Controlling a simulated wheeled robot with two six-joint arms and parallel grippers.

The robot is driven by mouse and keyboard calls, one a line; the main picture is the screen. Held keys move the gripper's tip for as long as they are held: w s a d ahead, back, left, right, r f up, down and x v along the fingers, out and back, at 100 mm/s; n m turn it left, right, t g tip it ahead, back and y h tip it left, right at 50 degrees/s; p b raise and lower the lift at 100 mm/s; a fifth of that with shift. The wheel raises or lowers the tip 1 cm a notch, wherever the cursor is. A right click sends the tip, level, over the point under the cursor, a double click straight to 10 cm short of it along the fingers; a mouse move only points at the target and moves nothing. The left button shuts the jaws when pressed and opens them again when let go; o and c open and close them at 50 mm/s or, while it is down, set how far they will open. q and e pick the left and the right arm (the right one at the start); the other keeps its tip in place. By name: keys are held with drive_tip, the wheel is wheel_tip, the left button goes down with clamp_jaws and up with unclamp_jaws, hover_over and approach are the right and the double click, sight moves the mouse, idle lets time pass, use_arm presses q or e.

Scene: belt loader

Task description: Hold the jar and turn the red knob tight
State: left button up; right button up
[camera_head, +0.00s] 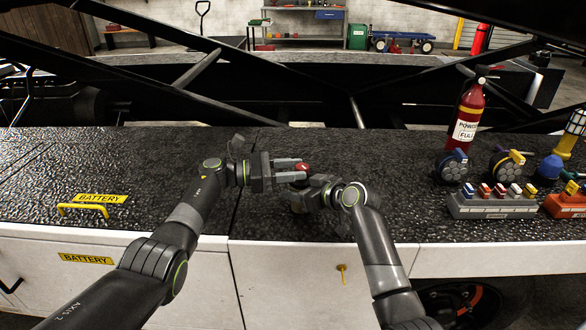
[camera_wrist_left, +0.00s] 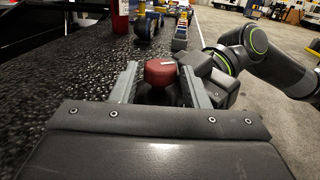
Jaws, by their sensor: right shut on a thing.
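The red knob (camera_head: 302,167) is at the middle of the dark worktop, on top of what my right gripper holds. In the left wrist view the knob (camera_wrist_left: 160,72) has a white mark on top and sits between the two fingers of my left gripper (camera_head: 296,171). Those fingers are open, with a gap on each side of the knob. My right gripper (camera_head: 300,196) is low beside the worktop's surface, under the knob, shut on the jar. The jar's body is mostly hidden by the grippers and in dark shadow.
At the right stand a red fire extinguisher (camera_head: 466,118), round dark devices (camera_head: 452,167), a grey rack (camera_head: 490,208) with coloured blocks and an orange box (camera_head: 566,204). A yellow handle (camera_head: 83,209) is at the left. The worktop (camera_head: 390,160) between is clear.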

use_arm(q)
drive_tip(key=shift+r, duration=0.15)
drive_tip(key=s+a, duration=0.2)
drive_tip(key=a, duration=1)
